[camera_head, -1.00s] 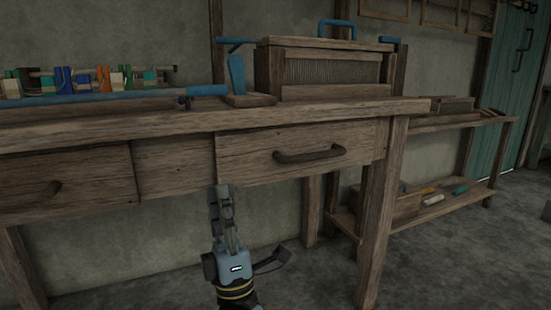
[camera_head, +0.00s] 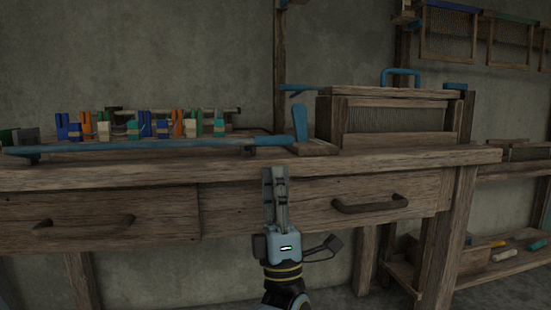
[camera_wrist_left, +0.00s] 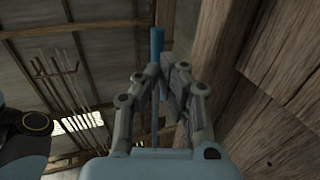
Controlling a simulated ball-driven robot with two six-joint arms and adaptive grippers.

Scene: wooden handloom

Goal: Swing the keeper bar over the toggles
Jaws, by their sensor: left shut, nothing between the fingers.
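The keeper bar (camera_head: 130,148) is a long blue bar lying along the front of the bench top, with a brighter blue grip at its right end. Behind it stand the toggles (camera_head: 160,127), a row of several blue, orange, green and cream pieces. The bar lies in front of them, not over them. My left gripper (camera_head: 275,172) points up in front of the drawer front, just below the bench edge and below the bar's right end. It is shut and empty. In the left wrist view its fingers (camera_wrist_left: 165,68) meet below a blue piece whose identity I cannot tell. My right gripper is out of view.
An upright blue lever (camera_head: 300,123) stands on a wooden block right of the bar. A wooden box with a blue handle (camera_head: 400,75) is farther right. The bench edge (camera_head: 400,160) overhangs drawers with dark handles (camera_head: 370,204). A shelf unit stands at the right.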

